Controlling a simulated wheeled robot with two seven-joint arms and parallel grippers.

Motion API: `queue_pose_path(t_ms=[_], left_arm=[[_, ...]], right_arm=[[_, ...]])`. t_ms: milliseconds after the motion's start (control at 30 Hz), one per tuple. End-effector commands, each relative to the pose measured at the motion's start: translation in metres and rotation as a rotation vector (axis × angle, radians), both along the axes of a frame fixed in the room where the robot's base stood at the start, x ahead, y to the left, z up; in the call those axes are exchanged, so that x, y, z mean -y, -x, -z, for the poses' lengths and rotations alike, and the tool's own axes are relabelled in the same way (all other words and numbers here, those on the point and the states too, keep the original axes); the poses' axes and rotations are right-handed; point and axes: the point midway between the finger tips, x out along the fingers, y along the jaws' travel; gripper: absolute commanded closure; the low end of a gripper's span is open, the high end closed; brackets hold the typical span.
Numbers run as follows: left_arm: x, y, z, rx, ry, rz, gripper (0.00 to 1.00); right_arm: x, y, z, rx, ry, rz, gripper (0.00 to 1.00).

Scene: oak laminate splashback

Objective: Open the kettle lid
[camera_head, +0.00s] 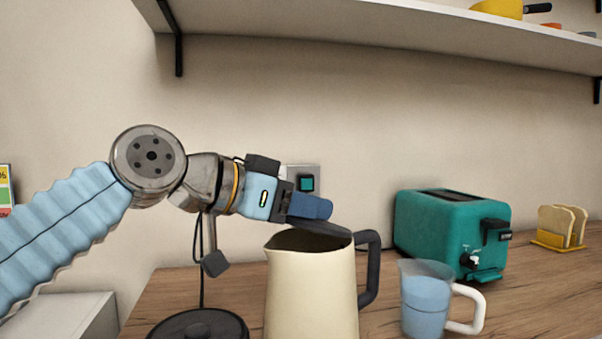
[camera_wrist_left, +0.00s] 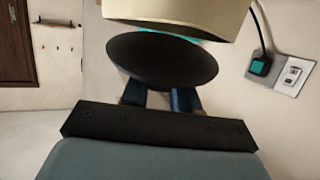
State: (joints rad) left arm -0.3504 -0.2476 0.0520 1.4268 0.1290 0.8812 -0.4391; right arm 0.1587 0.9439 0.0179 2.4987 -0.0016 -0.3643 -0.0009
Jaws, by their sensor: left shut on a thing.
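The cream kettle (camera_head: 312,295) stands on the wooden counter, its black handle (camera_head: 370,268) to the right. Its dark lid (camera_head: 322,229) shows at the top, near the handle side, and looks tilted with the mouth partly exposed. My left gripper (camera_head: 315,207) is above the kettle's mouth, its blue fingers shut on the lid. In the left wrist view the lid (camera_wrist_left: 162,60) is a dark oval just beyond the fingers, with the cream kettle body (camera_wrist_left: 180,12) behind it. The exact grip point is hidden. My right gripper is not in view.
A round black base (camera_head: 200,326) lies left of the kettle. A yellow toast rack (camera_head: 560,240) is farther right. A shelf (camera_head: 400,35) runs above.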

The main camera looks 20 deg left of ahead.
Motion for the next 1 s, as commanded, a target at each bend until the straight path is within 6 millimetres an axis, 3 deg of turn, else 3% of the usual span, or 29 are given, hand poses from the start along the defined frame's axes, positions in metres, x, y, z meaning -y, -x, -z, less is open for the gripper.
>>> queue_pose_path(t_ms=[33,100,300,1000], left_arm=[[0.001,-0.002,-0.015,-0.031,-0.022,0.0,1.0],[0.002,-0.004,-0.017,-0.072,-0.053,-0.001,1.0],[0.007,-0.01,-0.018,-0.17,-0.124,-0.001,1.0],[0.011,-0.015,-0.019,-0.263,-0.191,0.0,1.0]], right_arm=[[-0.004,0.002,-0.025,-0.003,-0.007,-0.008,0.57],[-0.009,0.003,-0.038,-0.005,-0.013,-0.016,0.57],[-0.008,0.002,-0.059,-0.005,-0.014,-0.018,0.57],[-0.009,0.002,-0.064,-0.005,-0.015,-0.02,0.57]])
